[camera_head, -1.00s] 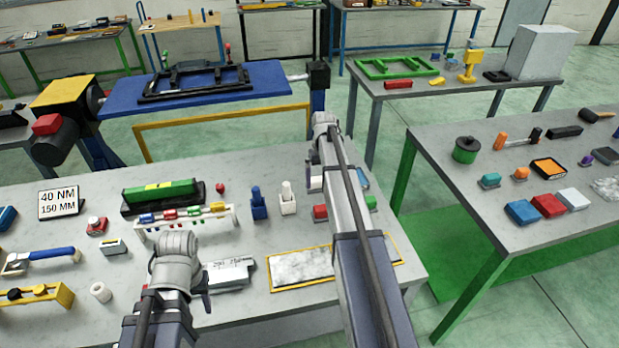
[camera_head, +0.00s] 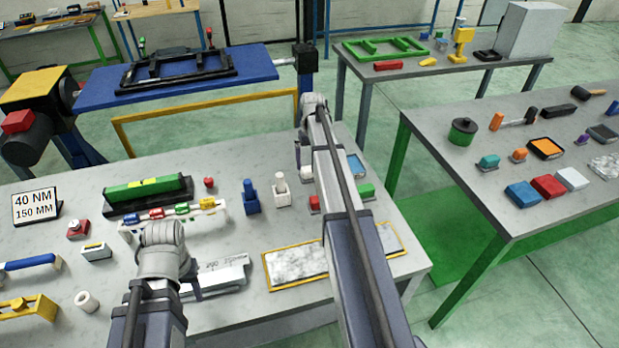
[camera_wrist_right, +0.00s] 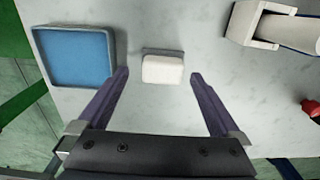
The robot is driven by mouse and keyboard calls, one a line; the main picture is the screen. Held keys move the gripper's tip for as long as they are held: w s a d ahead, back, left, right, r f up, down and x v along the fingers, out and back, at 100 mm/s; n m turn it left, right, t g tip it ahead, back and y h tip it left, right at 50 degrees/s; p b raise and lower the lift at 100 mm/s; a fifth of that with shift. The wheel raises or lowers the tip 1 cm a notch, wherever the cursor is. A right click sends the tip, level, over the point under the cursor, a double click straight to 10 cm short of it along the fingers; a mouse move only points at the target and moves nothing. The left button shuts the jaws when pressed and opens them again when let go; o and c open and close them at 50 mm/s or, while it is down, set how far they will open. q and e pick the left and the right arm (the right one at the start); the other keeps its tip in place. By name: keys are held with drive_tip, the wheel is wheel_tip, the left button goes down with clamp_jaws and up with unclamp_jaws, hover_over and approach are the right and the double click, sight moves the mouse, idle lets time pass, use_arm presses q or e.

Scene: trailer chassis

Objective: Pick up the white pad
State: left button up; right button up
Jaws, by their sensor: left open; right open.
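The white pad (camera_wrist_right: 162,69) is a small, light block with rounded edges, lying on the grey table in the right wrist view. My right gripper (camera_wrist_right: 159,75) is open, with one finger to each side of the pad and visible gaps between. I cannot tell how high the fingertips are above the table. In the head view my right arm mostly hides that spot. My left gripper (camera_head: 194,284) is over the front of the table, its jaws largely hidden by its own wrist, apart from the pad.
A blue-floored tray (camera_wrist_right: 77,58) lies just left of the pad in the right wrist view. A white bracket-like part (camera_wrist_right: 262,27) is at the upper right and a red piece (camera_wrist_right: 311,107) at the right edge. A yellow-rimmed speckled plate (camera_head: 296,266) lies near the table's front edge.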

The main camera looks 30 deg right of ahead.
sight(310, 168)
use_arm(q)
drive_tip(key=shift+f+b, duration=2.6)
use_arm(e)
drive_tip(key=shift+w+a+f, duration=0.1)
drive_tip(key=shift+w+f, duration=0.05)
drive_tip(key=shift+f, duration=0.75)
drive_tip(key=shift+w+f, duration=0.2)
drive_tip(key=shift+f, duration=0.65)
drive_tip(key=shift+w+a+f, duration=0.1)
drive_tip(key=shift+w+f, duration=0.05)
drive_tip(key=shift+f, duration=0.75)
drive_tip(key=shift+r, duration=0.1)
drive_tip(key=c, duration=1.4)
use_arm(q)
drive_tip(key=shift+r, duration=0.15)
use_arm(e)
wheel_tip(310, 168, up, 10)
drive_tip(key=p, duration=1)
use_arm(q)
wheel_tip(310, 168, up, 10)
